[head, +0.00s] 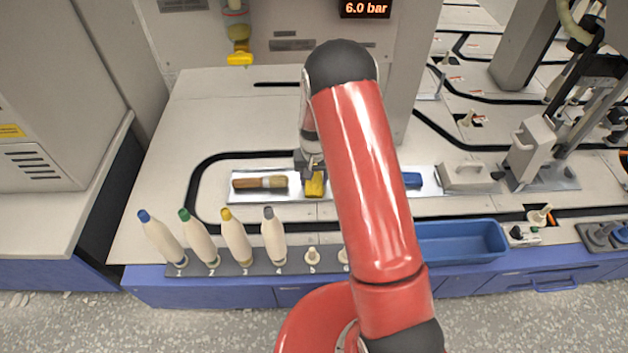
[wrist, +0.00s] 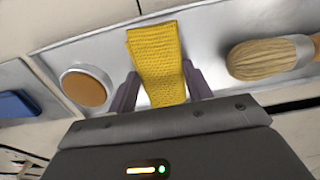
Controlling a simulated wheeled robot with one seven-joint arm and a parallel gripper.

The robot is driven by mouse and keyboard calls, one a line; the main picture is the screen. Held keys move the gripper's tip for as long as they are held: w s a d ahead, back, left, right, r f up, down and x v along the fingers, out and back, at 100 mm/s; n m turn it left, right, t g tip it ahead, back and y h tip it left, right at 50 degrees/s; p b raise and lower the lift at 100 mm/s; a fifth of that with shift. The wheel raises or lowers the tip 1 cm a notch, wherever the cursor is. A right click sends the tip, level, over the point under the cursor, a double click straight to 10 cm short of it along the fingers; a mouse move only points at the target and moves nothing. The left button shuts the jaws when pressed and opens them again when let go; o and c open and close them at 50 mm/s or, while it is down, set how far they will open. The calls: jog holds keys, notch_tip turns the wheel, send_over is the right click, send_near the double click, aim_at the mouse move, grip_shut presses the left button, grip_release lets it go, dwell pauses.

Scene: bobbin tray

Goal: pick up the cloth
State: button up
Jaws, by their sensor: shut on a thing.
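The yellow cloth (head: 315,186) is on or just above the metal tray (head: 240,197) at the middle of the bench. In the wrist view the cloth (wrist: 156,62) stands between the two fingers of my gripper (wrist: 160,92). My gripper also shows in the head view (head: 313,172), over the cloth. It is shut on the cloth, with a finger at each side. I cannot tell whether the cloth still touches the tray.
A brush (head: 260,182) lies left of the cloth on the tray. A round tan-topped thing (wrist: 87,88) and a blue thing (head: 412,180) are on the other side. Several bobbins (head: 234,236) stand along the front edge. A blue bin (head: 460,242) is at the front right.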

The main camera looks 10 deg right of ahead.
aim_at(316, 181)
jog(key=shift+r, duration=0.45)
jog(key=r, duration=0.2)
jog(key=shift+s+d+r, duration=0.25)
jog(key=shift+s+r, duration=0.1)
jog(key=s+d, duration=0.4)
jog(key=s, duration=0.3)
jog(key=s+d+b, duration=0.1)
jog(key=s+d, duration=0.4)
jog(key=s, duration=0.2)
jog(key=shift+s, duration=0.35)
